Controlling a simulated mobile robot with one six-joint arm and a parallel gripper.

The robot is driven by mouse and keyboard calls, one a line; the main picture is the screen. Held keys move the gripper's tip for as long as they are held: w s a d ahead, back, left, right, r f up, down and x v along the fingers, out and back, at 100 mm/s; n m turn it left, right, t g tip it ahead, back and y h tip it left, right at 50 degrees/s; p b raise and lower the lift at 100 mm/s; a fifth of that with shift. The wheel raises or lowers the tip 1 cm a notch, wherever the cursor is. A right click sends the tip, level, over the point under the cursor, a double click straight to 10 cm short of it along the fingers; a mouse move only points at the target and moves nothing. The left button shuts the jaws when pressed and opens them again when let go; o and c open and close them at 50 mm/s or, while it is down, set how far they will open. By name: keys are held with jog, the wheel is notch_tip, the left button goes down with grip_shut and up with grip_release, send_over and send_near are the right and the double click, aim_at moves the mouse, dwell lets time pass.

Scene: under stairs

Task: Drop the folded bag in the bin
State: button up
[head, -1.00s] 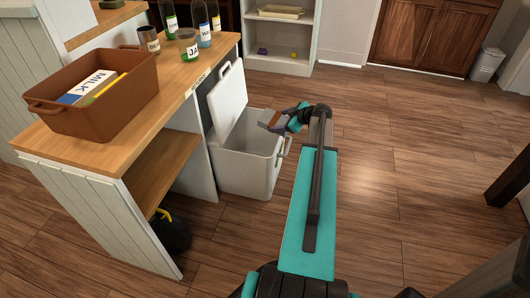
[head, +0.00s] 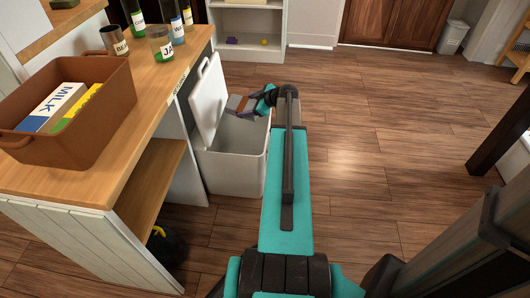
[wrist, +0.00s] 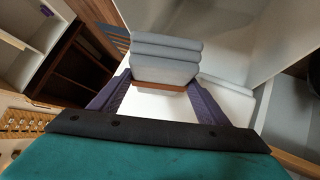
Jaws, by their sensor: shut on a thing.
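My gripper (head: 250,103) is shut on the folded bag (head: 236,103), a small bundle. In the wrist view the folded bag (wrist: 166,60) is pale grey, in stacked layers with a brown strip at its near edge, between my purple fingers (wrist: 160,92). The bin (head: 228,168) is a white box standing on the floor against the counter, its lid (head: 208,98) raised on the left side. The bag is held above the bin's open top, near the lid. The pale bin interior (wrist: 230,105) shows below the bag in the wrist view. My arm hides part of the bin's right side.
The wooden counter (head: 150,95) stands left of the bin, with a brown basket (head: 95,135) and several jars. A black bag-like object (head: 168,245) lies under the counter. The floor to the right is open.

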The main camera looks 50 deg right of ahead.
jog(key=shift+w+a+f, duration=0.1)
jog(key=shift+w+a+f, duration=0.1)
jog(key=shift+f, duration=0.7)
jog(key=shift+f+b, duration=0.65)
jog(key=shift+f, duration=1.5)
jog(key=o, duration=2.1)
jog(key=shift+c, duration=0.2)
jog(key=p+v, duration=0.2)
jog(key=v, duration=1.2)
